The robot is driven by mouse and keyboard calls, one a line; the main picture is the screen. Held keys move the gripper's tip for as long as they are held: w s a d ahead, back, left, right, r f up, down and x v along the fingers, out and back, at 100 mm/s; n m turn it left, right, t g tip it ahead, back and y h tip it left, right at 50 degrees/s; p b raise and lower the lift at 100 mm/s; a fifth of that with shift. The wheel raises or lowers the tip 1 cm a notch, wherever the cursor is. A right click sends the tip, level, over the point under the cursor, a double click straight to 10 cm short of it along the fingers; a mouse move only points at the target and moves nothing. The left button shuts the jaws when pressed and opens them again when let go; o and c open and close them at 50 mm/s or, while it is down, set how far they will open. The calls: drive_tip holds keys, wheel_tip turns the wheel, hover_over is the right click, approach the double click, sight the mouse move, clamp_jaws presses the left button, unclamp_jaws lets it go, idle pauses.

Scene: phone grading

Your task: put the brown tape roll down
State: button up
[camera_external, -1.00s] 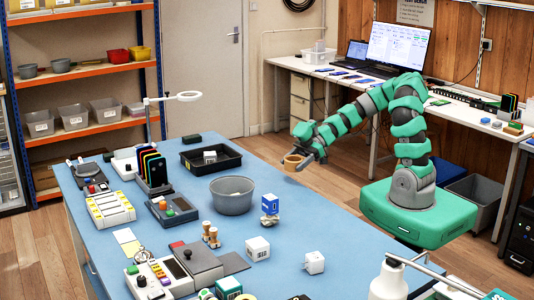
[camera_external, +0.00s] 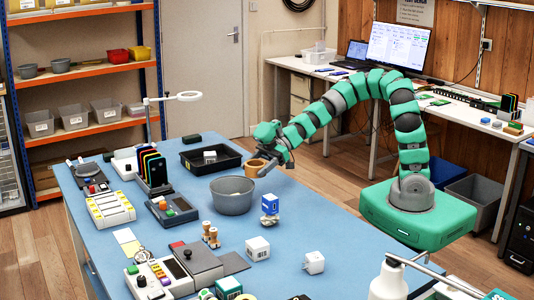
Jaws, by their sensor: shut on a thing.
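The brown tape roll (camera_external: 256,167) is held at the end of my gripper (camera_external: 262,168), near the far right edge of the blue table (camera_external: 330,241). My gripper is shut on it. The roll is behind and to the right of the grey bowl (camera_external: 232,196) and to the right of the black tray (camera_external: 197,165). I cannot tell from this view whether the roll touches the table or hangs just above it.
A small blue and white box (camera_external: 270,204) stands in front of the roll. A white cube (camera_external: 258,248) and a white plug-like block (camera_external: 314,262) lie nearer the front. The table surface right of the bowl is mostly clear.

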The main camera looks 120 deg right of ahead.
drive_tip(key=w+a+r+m+h, duration=0.1)
drive_tip(key=w+a+r+h, duration=0.1)
drive_tip(key=w+a, duration=0.3)
drive_tip(key=w+a+r+m+h+b, duration=0.1)
drive_tip(key=w+a, duration=0.4)
drive_tip(key=a, duration=0.9)
drive_tip(key=w+a+r+m+h, duration=0.3)
drive_tip(key=w+a, duration=0.2)
drive_tip(key=a, duration=0.4)
drive_tip(key=shift+a+r, duration=0.25)
drive_tip(key=shift+a, duration=0.05)
drive_tip(key=shift+g, duration=0.3)
idle(0.5)
